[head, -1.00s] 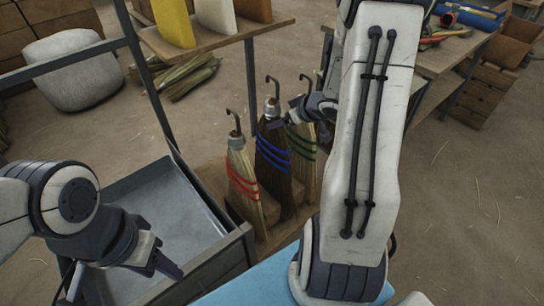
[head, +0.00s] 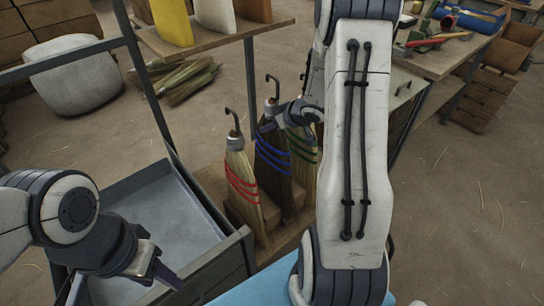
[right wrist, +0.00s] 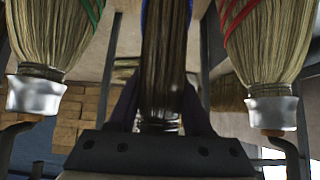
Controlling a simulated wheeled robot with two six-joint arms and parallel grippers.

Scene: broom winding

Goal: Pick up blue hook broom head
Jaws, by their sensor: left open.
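The blue-bound hook broom head (head: 272,160) stands upright between the red-bound one (head: 241,178) and the green-bound one (head: 302,150). My right gripper (head: 272,126) is at its neck, below the hook. In the right wrist view, where things appear upside down, the dark blue-bound broom head (right wrist: 165,50) is between the two dark fingers of my right gripper (right wrist: 160,108). I cannot tell whether the fingers press on it. My left gripper (head: 165,280) is open and empty over the grey tray at lower left.
The grey metal tray (head: 160,205) is at left. A shelf post (head: 250,85) rises behind the brooms. A shelf with yellow and white blocks (head: 215,38) hangs above. A tool table (head: 440,62) is at upper right. Red- and green-bound heads flank my right gripper closely.

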